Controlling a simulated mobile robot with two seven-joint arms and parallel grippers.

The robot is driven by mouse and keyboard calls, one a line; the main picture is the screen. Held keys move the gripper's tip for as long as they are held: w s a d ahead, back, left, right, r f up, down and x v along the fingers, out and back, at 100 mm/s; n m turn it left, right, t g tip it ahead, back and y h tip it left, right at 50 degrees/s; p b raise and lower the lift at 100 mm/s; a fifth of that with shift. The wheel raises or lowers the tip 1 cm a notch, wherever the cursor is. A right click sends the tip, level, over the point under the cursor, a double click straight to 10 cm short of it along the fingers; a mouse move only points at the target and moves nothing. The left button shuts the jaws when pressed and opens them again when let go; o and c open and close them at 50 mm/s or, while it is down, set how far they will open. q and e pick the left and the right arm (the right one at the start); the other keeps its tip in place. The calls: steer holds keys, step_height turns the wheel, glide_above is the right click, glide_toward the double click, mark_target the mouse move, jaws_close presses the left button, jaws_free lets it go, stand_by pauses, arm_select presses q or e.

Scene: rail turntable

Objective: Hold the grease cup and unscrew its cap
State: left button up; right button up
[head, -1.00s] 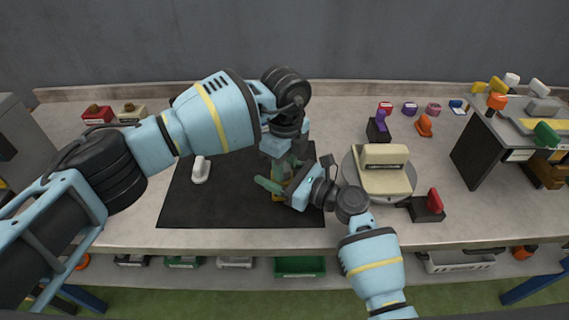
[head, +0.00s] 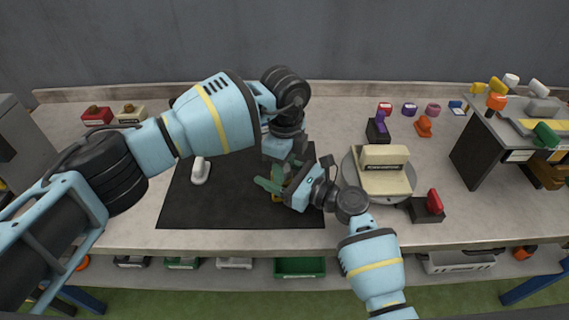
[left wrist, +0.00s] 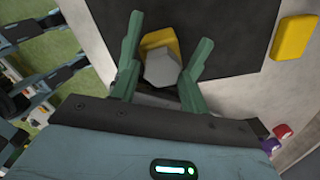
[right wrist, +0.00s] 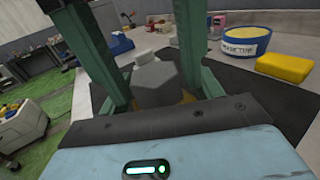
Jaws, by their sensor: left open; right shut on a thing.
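The grease cup has a yellow body (head: 277,198) and a grey hexagonal cap (left wrist: 162,68). It stands over the black mat (head: 225,205), mostly hidden by my grippers in the head view. My right gripper (head: 272,183) comes in from the right and is shut on the cup's yellow body; in the right wrist view the grey cap (right wrist: 155,84) shows between its green fingers. My left gripper (head: 280,160) is above the cup, pointing down. In the left wrist view its fingers are open, one on each side of the cap, with gaps between.
A white object (head: 200,170) lies on the mat's left part. A round turntable (head: 350,170) with a cream machine (head: 385,165) stands right of my right gripper. A dark block with a red part (head: 430,207) and a shelf unit (head: 480,150) are farther right.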

mark_target(285, 169)
arm_select(q)
steer(key=shift+d+r, duration=0.1)
steer(key=shift+r, duration=1.95)
steer(key=m, duration=0.5)
steer(key=shift+s+m, duration=0.15)
steer(key=shift+m, duration=0.25)
steer(key=m, duration=0.6)
steer(key=shift+s+a, duration=0.1)
steer(key=shift+a, duration=0.25)
steer(key=m, duration=0.6)
steer(key=shift+a, duration=0.25)
